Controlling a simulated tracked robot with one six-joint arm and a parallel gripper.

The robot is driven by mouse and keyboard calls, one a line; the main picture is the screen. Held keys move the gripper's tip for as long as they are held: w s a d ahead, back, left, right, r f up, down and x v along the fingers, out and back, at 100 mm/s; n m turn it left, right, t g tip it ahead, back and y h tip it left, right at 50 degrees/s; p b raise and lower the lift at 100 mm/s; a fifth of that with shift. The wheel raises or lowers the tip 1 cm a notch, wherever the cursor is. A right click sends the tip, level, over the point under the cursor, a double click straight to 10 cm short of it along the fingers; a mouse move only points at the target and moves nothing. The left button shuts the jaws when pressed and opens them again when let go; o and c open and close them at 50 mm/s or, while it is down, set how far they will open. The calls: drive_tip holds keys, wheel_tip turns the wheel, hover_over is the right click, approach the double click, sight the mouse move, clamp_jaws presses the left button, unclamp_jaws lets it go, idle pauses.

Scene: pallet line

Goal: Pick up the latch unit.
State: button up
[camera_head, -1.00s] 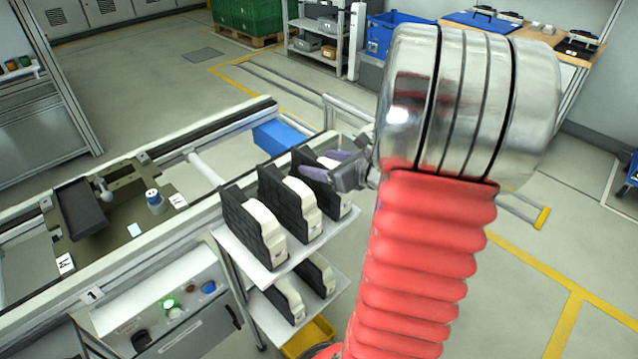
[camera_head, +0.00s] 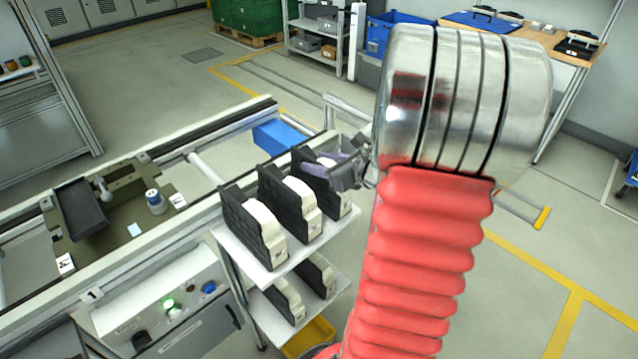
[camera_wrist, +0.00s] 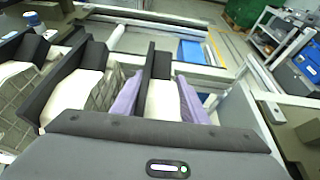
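Three upright units with black ribbed sides and cream faces stand in a row on a white shelf; I take these for latch units, though no label can be read. The farthest latch unit (camera_head: 338,200) is at my gripper (camera_wrist: 160,100). In the wrist view, this unit (camera_wrist: 162,101) stands between my two purple fingers, one on each side. The fingers are apart, and I see no clear grip on it. The middle unit (camera_head: 303,210) and the nearest unit (camera_head: 270,236) stand to its left. My gripper body hides the near part of the unit in the wrist view.
The white shelf (camera_head: 228,240) has a lower level with more such units (camera_head: 290,300) and a yellow bin (camera_head: 318,334) below. A conveyor frame (camera_head: 120,250) with a fixture plate (camera_head: 125,228) runs along the left. A blue box (camera_head: 278,137) lies behind the shelf.

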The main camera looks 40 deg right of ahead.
clamp_jaws()
drive_tip(key=shift+r, duration=0.1)
idle(0.4)
wheel_tip(320, 180, up, 10)
idle(0.6)
idle(0.4)
